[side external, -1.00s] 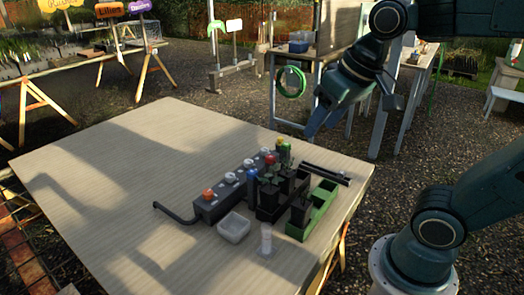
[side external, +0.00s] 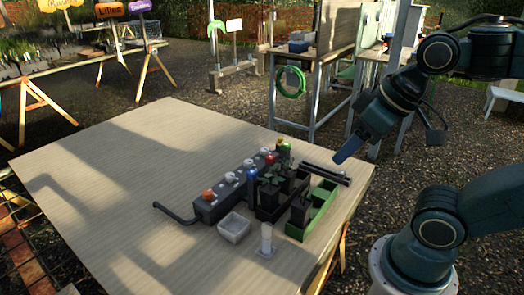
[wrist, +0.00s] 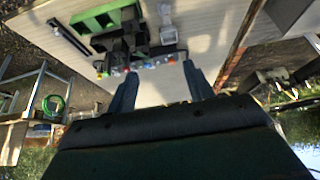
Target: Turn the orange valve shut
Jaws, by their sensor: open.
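The orange valve (side external: 207,195) is a small knob on top of the near left end of a long dark manifold block (side external: 216,207) on the table. White knobs (side external: 231,178), a red knob (side external: 270,158) and a green-yellow part (side external: 284,146) follow along the row. My gripper (side external: 341,157) is in the air beyond the table's right back edge, well apart from the orange valve. In the wrist view my gripper (wrist: 159,70) shows two spread fingers with nothing held between them. The knobs are too small there to tell the orange valve's setting.
A green tray (side external: 323,200) and dark pots (side external: 300,210) stand right of the manifold. A white dish (side external: 234,228) and a clear cylinder (side external: 267,238) stand in front. A bent black pipe (side external: 175,214) leaves the manifold's left end. The left half of the table (side external: 110,190) is clear.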

